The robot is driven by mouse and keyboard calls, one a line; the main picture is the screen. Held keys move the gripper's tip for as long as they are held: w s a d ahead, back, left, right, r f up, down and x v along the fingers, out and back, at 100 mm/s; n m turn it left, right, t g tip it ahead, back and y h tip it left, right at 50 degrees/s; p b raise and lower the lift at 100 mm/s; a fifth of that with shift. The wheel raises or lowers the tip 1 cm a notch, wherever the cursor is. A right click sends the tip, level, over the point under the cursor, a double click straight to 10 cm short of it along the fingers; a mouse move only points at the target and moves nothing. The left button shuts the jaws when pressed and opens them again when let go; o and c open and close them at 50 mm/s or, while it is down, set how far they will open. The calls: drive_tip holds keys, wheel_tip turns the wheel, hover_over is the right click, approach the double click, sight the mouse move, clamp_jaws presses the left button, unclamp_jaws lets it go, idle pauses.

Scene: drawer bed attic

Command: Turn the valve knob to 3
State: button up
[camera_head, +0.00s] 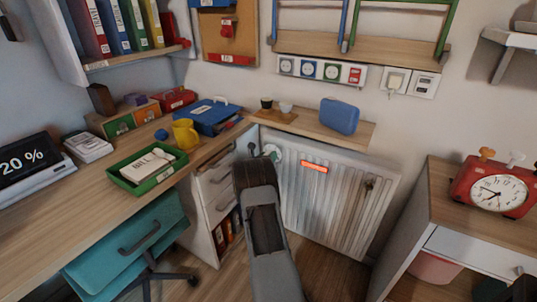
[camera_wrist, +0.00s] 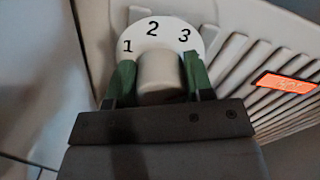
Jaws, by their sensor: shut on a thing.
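The valve knob (camera_wrist: 160,75) is a pale, rounded cylinder in front of a white dial (camera_wrist: 165,40) marked 1, 2 and 3. In the wrist view, 1 is at left, 2 at the top and 3 at right. My gripper (camera_wrist: 158,70) has its green fingers closed on both sides of the knob. No pointer mark shows on the knob, so its setting cannot be read. In the head view, the dial (camera_head: 273,152) shows at the radiator's upper left corner, and my arm hides most of the knob.
The white radiator (camera_head: 330,205) carries a glowing orange-red label (camera_head: 314,166). A wooden shelf (camera_head: 310,126) with a blue case (camera_head: 339,116) sits just above. A desk (camera_head: 60,215) and drawer unit (camera_head: 213,185) stand left. A cabinet with a red clock (camera_head: 497,187) stands right.

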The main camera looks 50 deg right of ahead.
drive_tip(key=shift+f+n+p, duration=0.1)
drive_tip(key=shift+n+p, duration=0.85)
drive_tip(key=shift+n, duration=1.35)
drive_tip(key=o, duration=0.9)
drive_tip(key=shift+a, duration=0.1)
drive_tip(key=p+v, duration=0.3)
drive_tip(key=v, duration=1)
drive_tip(key=shift+s+a, duration=0.15)
drive_tip(key=shift+a, duration=0.25)
